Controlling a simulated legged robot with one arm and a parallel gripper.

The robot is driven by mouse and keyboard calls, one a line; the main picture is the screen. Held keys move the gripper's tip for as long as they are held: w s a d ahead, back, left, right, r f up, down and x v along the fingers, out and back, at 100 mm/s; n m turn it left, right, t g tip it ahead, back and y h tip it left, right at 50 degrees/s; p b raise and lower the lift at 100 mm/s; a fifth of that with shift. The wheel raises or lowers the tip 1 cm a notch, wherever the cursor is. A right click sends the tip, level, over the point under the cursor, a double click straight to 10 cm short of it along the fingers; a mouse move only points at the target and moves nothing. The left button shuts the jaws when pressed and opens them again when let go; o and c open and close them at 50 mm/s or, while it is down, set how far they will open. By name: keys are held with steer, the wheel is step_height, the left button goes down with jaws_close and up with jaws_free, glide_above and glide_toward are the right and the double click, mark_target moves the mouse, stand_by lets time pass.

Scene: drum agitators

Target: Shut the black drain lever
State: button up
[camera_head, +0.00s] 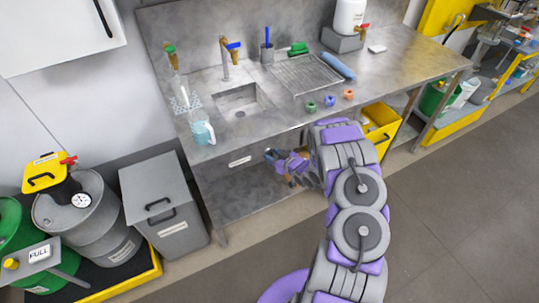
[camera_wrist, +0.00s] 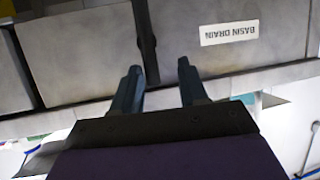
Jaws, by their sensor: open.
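In the wrist view, a long, narrow black bar (camera_wrist: 145,40), which looks like the drain lever, runs along the grey front panel beside an upside-down BASIN DRAIN label (camera_wrist: 229,33). My gripper (camera_wrist: 160,75) is open. The bar's near end shows between its two fingers, closer to the left finger. I cannot tell whether they touch. In the head view my gripper (camera_head: 271,155) is under the sink counter's front edge, right of the white label (camera_head: 240,161). The lever cannot be made out there.
The steel counter (camera_head: 205,155) with its sink (camera_head: 240,101) stands above my gripper. A grey lidded bin (camera_head: 165,200) and a grey drum (camera_head: 88,222) stand at left. A yellow bin (camera_head: 381,125) is under the counter at right. The floor at right is clear.

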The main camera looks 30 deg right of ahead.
mark_target(271, 154)
steer(key=w, duration=0.1)
steer(key=w+f, duration=0.1)
steer(key=d, duration=0.1)
steer(key=shift+w+d+f, duration=0.1)
steer(key=shift+w+f, duration=0.15)
steer(key=shift+w, duration=0.15)
steer(key=shift+a, duration=0.4)
steer(key=shift+a+r, duration=0.1)
steer(key=shift+a, duration=0.2)
steer(key=shift+c, duration=1.1)
steer(key=shift+d, duration=0.5)
jaws_close()
steer(key=shift+s+a, duration=0.1)
steer(key=shift+a, duration=0.05)
